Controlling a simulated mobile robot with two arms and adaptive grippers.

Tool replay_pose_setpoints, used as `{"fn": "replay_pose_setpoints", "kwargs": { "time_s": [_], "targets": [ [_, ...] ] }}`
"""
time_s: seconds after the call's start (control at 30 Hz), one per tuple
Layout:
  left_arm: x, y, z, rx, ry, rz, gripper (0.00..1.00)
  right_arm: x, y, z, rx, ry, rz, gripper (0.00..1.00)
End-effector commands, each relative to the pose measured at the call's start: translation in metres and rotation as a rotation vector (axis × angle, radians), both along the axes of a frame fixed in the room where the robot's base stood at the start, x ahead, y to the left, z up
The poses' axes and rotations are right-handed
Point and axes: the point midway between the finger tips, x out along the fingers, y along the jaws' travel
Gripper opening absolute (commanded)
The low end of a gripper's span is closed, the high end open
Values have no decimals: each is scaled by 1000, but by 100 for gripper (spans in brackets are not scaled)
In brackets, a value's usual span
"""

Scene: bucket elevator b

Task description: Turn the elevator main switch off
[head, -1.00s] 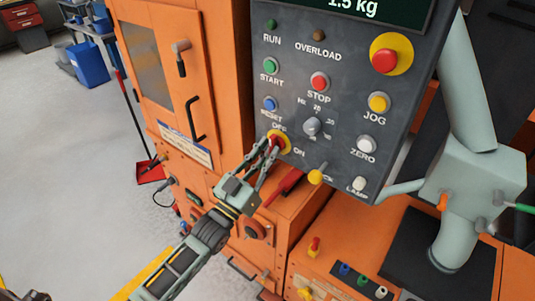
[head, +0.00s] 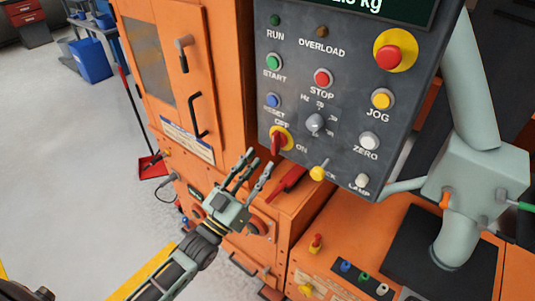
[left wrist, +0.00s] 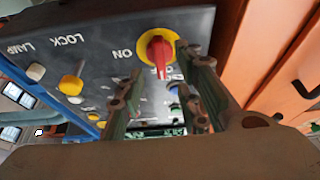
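The main switch is a red handle on a yellow disc (head: 280,138), low on the left of the dark control panel (head: 345,100). OFF is printed above it and ON at its lower right. The handle stands roughly upright in the head view, in line with the OFF label. The switch also shows in the left wrist view (left wrist: 158,48), with ON to its left and OFF partly hidden. My left gripper (head: 257,163) is open and empty, just below and left of the switch, apart from it. My right gripper is not in view.
Other controls surround the switch: a blue reset button (head: 273,100), a grey knob (head: 315,123) and a yellow lock knob (head: 318,172). A red-handled object (head: 288,180) lies below the panel. An orange cabinet (head: 185,70) stands left; a grey-green housing (head: 470,185) stands right.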

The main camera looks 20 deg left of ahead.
Motion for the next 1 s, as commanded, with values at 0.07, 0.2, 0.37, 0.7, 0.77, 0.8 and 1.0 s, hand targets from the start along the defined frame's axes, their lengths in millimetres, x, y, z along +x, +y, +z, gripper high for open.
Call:
{"fn": "replay_pose_setpoints", "kwargs": {
  "time_s": [0.07, 0.2, 0.37, 0.7, 0.77, 0.8, 1.0],
  "targets": [
    [-16, 6, -8, 2, 5, 0, 31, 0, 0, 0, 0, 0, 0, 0],
    [-38, 14, -17, 0, 2, 0, 31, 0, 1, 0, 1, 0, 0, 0],
    [-53, 19, -24, 0, 1, 0, 31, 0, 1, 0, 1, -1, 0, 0],
    [-57, 21, -25, 0, -1, 0, 31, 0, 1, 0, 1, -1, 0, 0],
    [-57, 21, -25, 0, -1, 0, 31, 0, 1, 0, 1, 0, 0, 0],
    [-57, 21, -25, 0, -1, 0, 31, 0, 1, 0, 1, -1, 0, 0],
    [-56, 21, -29, 2, 8, 3, 31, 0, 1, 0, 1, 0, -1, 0]
  ]
}}
